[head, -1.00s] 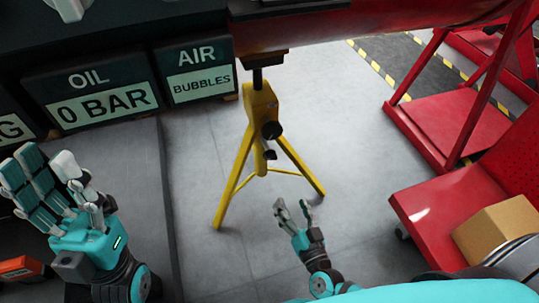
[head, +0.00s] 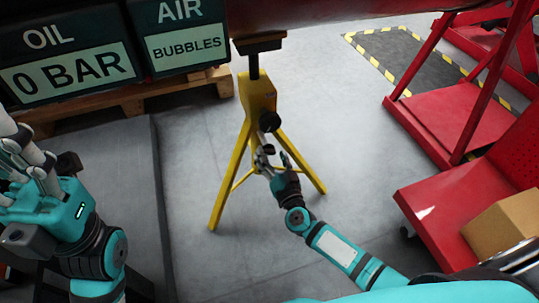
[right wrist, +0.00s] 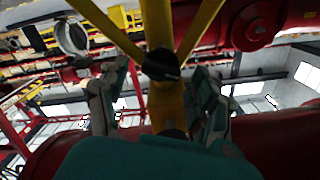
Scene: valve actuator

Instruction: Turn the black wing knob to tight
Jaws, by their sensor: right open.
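A yellow tripod stand (head: 257,95) bears a round black knob (head: 269,121) on its body. In the head view a smaller black part (head: 268,149) shows below it, partly hidden by my right gripper. My right gripper (head: 273,160) is open, close to the stand and just below the round knob. In the right wrist view its two fingers stand on either side of the yellow post, with a black knob (right wrist: 161,64) between them and no clear contact. A second dark part (right wrist: 173,133) shows lower there. My left gripper (head: 22,165) is at the left edge, partly cut off.
The stand's spread legs (head: 230,180) reach the grey floor. A red pipe (head: 330,20) runs above the stand. A red cart (head: 430,205) with a cardboard box (head: 505,225) stands at the right. Sign boxes (head: 75,60) stand at the upper left. Floor around the legs is clear.

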